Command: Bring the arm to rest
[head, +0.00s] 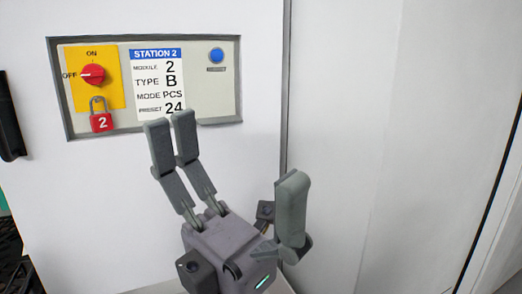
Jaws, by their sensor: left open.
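My left gripper (229,165) is open and empty, in the lower middle of the head view. Two of its grey fingers point up toward the panel and a third stands apart on the right. The fingertips overlap the lower edge of the Station 2 panel (228,90) in the picture; I cannot tell whether they touch it. My right gripper is not in view.
The panel carries a red rotary switch (93,74) on a yellow plate, a red padlock (101,122) marked 2, a white label (157,84) and a blue button (217,55). Blank white wall (345,130) lies to the right. A black handle (10,118) is at the left edge.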

